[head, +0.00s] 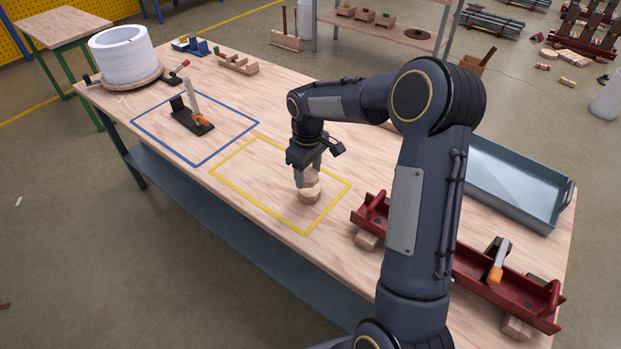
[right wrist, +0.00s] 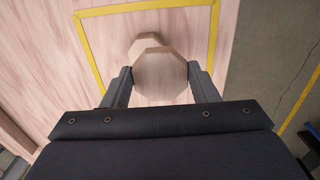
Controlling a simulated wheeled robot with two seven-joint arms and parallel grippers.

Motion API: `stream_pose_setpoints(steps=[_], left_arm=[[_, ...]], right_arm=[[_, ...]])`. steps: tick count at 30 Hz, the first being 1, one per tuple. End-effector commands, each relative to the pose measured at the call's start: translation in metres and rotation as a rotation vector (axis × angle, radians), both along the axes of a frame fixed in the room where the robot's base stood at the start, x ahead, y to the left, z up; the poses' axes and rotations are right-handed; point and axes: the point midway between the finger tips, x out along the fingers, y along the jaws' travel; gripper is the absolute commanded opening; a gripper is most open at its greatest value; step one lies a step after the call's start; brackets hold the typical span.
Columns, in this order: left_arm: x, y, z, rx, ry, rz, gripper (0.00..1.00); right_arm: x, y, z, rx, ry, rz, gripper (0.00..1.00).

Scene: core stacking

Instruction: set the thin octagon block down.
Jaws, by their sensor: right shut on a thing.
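A light wooden octagon block (right wrist: 160,77) sits between the two fingers of my right gripper (head: 308,178), which is shut on it. The gripper points down inside the yellow outlined square (head: 246,201). A second wooden block (head: 310,196) is below the held one; it also shows in the right wrist view (right wrist: 146,42), partly covered by the held block. The held block overlaps it off-centre in the wrist view. I cannot tell whether the two blocks touch. My left gripper is not in view.
A blue outlined square (head: 196,164) holds a black stand with an orange clamp (head: 200,121). A red metal channel (head: 470,266) and a grey tray (head: 508,200) lie to the right. A white roll (head: 123,55) stands at the far left corner. Bare wood surrounds the blocks.

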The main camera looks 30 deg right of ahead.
Motion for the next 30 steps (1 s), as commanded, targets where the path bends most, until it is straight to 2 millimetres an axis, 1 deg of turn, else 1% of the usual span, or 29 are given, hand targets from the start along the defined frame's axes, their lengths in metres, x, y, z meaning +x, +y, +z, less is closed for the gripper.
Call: stream_pose_setpoints(steps=[1,3,10,16,18,24,28,29,30], left_arm=[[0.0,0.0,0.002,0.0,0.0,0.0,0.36],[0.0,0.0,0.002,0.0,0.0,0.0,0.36],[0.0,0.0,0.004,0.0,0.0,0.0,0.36],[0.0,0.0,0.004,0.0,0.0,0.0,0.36],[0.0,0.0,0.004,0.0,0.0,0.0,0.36],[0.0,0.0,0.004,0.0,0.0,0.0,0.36],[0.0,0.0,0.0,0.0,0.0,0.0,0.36],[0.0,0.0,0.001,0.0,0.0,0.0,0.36],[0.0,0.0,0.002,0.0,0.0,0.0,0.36]], right_arm=[[0.004,-0.004,-0.007,0.001,0.001,-0.002,0.32],[0.007,-0.008,-0.012,0.001,0.0,0.0,0.32],[0.014,-0.015,-0.025,0.001,-0.001,-0.002,0.32],[0.015,-0.017,-0.054,0.0,0.0,0.001,0.32],[0.016,-0.017,-0.057,0.0,-0.001,0.001,0.32],[0.016,-0.016,-0.057,0.0,-0.002,0.0,0.32],[0.016,-0.016,-0.062,0.0,-0.001,0.001,0.32],[0.016,-0.016,-0.061,0.001,-0.002,0.001,0.56],[0.016,-0.016,-0.06,0.001,-0.002,0.001,0.61]])
